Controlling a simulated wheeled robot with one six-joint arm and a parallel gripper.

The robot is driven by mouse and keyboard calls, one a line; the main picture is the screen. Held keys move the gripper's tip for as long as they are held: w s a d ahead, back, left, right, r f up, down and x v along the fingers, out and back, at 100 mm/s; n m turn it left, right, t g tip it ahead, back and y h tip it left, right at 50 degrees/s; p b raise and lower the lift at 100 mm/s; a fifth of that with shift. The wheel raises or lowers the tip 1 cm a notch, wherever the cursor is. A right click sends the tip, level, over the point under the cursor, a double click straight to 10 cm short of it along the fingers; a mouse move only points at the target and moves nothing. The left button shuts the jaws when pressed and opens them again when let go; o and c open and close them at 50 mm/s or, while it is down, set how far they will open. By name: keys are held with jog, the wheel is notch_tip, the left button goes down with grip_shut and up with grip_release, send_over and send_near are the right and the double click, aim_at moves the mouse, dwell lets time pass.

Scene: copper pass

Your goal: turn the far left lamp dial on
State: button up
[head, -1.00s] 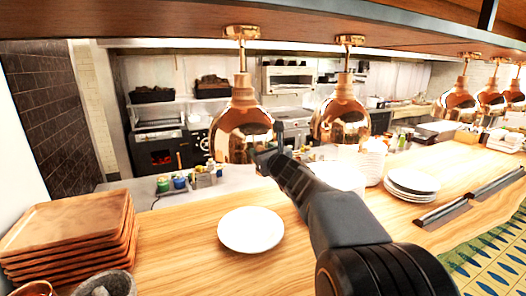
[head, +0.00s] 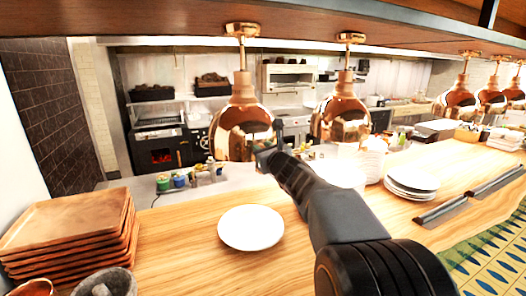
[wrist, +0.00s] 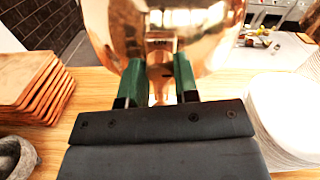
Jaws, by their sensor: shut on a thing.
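The far left copper lamp (head: 239,118) hangs from the shelf above the counter. Its shiny shade also fills the top of the wrist view (wrist: 210,38). My gripper (head: 268,155) is at the lower right front of this shade in the head view. In the wrist view, my gripper (wrist: 158,82) has its two green fingers on either side of a small copper dial (wrist: 160,72) on the shade, shut on it. The dial is hidden behind the gripper in the head view.
A second copper lamp (head: 341,120) hangs close on the right. A white plate (head: 251,228) lies on the wooden counter (head: 185,235) below. Copper trays (head: 70,225) are stacked at left beside a stone mortar (head: 105,283). Stacked plates (head: 411,182) stand at right.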

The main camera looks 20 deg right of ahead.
jog(key=shift+f, duration=0.1)
jog(key=shift+a+n+b, duration=0.1)
jog(key=shift+n+b, duration=7.35)
jog(key=shift+n, duration=1.45)
jog(key=o, duration=0.9)
